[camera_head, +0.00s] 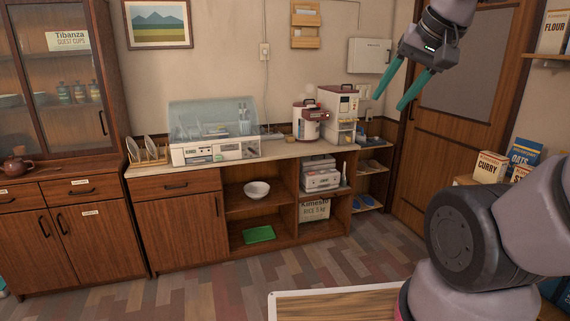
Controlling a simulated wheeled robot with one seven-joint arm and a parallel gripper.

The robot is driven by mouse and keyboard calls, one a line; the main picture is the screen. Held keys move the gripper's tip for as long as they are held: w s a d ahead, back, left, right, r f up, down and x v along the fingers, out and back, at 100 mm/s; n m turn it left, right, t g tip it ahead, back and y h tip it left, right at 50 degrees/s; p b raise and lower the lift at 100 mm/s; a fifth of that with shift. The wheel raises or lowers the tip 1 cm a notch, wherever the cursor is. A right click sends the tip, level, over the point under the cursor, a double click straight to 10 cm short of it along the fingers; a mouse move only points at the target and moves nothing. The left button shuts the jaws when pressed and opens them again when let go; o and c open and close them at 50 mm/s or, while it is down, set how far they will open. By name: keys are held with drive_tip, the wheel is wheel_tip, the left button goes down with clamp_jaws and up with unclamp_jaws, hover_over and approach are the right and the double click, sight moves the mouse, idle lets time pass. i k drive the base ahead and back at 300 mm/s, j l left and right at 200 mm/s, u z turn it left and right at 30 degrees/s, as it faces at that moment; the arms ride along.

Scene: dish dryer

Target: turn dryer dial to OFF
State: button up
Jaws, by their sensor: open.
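The dish dryer (196,154) stands on the counter against the back wall. It has a white base and a clear bluish lid, with dishes visible inside. Its front panel (215,152) carries labels and small controls; the dial is too small to make out, and its setting cannot be read. My gripper (392,96) is at the upper right, high in the air, with its two green fingers apart and nothing between them. It is well to the right of the dryer and not touching anything.
A rice dispenser (340,106) and a red-and-white appliance (306,122) stand right of the dryer. A dish rack (148,151) with plates is on its left. A glass-door cabinet (62,150) is at far left. The floor (230,285) before the counter is clear; a wooden-topped table (335,305) is near me.

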sight(251, 148)
drive_tip(key=i+l+u, duration=0.1)
drive_tip(key=i+u, duration=0.15)
drive_tip(key=i, duration=0.15)
drive_tip(key=i+l+u, duration=0.25)
drive_tip(key=i+j, duration=0.75)
drive_tip(key=j, duration=0.25)
drive_tip(key=i+j+z, duration=0.1)
drive_tip(key=i+j, duration=0.3)
drive_tip(key=j, duration=0.15)
